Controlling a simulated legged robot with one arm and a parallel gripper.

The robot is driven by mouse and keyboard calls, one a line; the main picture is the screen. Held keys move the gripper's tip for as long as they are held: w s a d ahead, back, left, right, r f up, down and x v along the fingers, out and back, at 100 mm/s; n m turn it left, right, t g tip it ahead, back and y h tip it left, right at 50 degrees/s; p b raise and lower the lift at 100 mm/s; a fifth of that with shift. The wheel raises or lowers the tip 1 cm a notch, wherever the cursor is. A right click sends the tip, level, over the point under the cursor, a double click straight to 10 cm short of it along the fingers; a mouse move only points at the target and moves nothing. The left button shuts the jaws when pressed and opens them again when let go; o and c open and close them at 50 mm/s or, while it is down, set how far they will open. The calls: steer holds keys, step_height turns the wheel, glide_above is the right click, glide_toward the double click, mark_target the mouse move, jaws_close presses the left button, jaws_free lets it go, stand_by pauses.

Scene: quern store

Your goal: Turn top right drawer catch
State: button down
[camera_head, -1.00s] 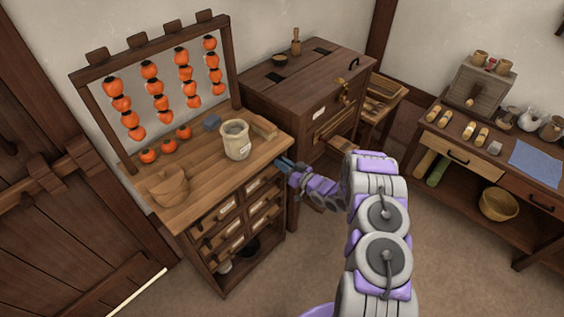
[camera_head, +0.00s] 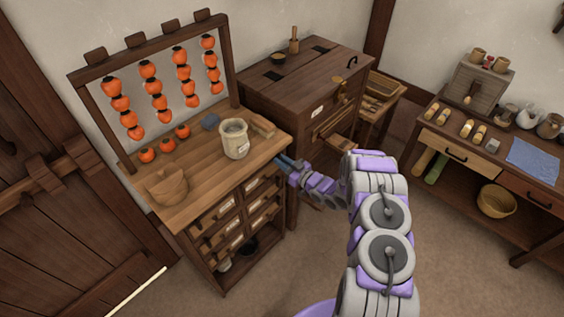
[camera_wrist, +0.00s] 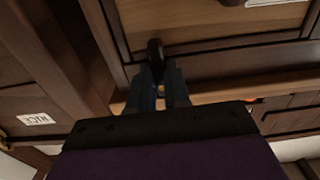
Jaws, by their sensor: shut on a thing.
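The wooden drawer cabinet (camera_head: 187,252) stands at left centre, with labelled drawers under its worktop. Its top right drawer (camera_head: 258,184) is at the upper right of the front, just below and left of my gripper (camera_head: 280,161). In the wrist view, the jaws of my gripper (camera_wrist: 162,82) are closed around a small dark catch (camera_wrist: 155,50) at the edge of the drawer's frame. The pale drawer front (camera_wrist: 190,22) lies above it, with a dark pull (camera_wrist: 232,2) and part of a white label. The catch is too small to make out in the head view.
A dark chest (camera_head: 300,80) stands close behind my gripper. Floor at right is clear before a side table (camera_head: 470,153).

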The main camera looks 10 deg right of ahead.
steer(key=c, duration=1.4)
jaws_free()
steer(key=shift+d, duration=0.1)
steer(key=shift+o, duration=0.2)
steer(key=p+v, duration=0.2)
steer(key=v, duration=1.5)
steer(key=shift+s+d, duration=0.15)
steer(key=shift+d, duration=0.05)
